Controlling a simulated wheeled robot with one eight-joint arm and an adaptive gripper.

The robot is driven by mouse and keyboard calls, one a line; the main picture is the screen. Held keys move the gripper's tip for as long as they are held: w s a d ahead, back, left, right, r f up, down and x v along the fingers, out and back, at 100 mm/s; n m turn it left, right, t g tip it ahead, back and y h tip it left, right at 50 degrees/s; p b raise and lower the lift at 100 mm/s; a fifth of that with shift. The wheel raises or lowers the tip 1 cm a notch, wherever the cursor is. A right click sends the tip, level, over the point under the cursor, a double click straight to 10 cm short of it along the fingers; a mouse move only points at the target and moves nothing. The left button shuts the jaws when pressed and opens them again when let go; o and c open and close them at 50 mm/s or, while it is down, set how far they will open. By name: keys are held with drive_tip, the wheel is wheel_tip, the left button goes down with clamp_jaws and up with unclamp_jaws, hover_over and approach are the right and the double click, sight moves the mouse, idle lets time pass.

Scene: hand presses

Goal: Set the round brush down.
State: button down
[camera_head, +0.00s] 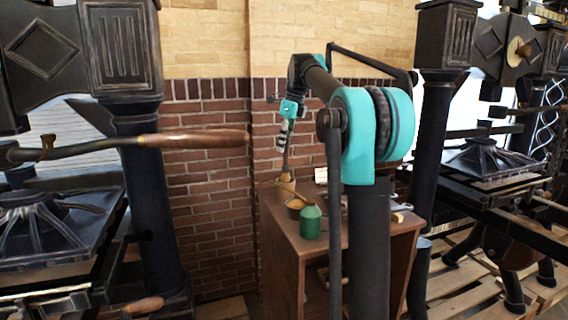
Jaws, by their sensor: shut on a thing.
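My gripper (285,170) hangs down from my raised arm over the back left of a brown wooden cabinet (285,245). It is shut on a small tan object at its tips, which I take to be the round brush (286,187). The brush is upright, low over the cabinet top near its back left edge. It is too small to tell whether its bottom touches the top or is just above it.
A small brown bowl (295,206) and a green bottle (311,222) stand on the cabinet close by the brush. My arm hides much of the top's right part. Dark hand presses (128,50) flank the cabinet, and a brick wall (205,180) is behind it.

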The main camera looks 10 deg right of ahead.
sight(284, 161)
drive_tip(key=shift+s+d+x, duration=0.15)
drive_tip(key=shift+d+x, duration=0.05)
drive_tip(key=shift+x, duration=0.9)
drive_tip(key=shift+s+d+x, duration=0.1)
drive_tip(key=shift+d+x, duration=0.1)
drive_tip(key=shift+x, duration=0.9)
drive_tip(key=shift+s+d+x, duration=0.15)
drive_tip(key=shift+d+x, duration=0.1)
drive_tip(key=shift+x, duration=0.85)
drive_tip(key=shift+f, duration=0.25)
drive_tip(key=c, duration=1.4)
unclamp_jaws()
drive_tip(key=v, duration=1.2)
drive_tip(key=shift+r, duration=0.1)
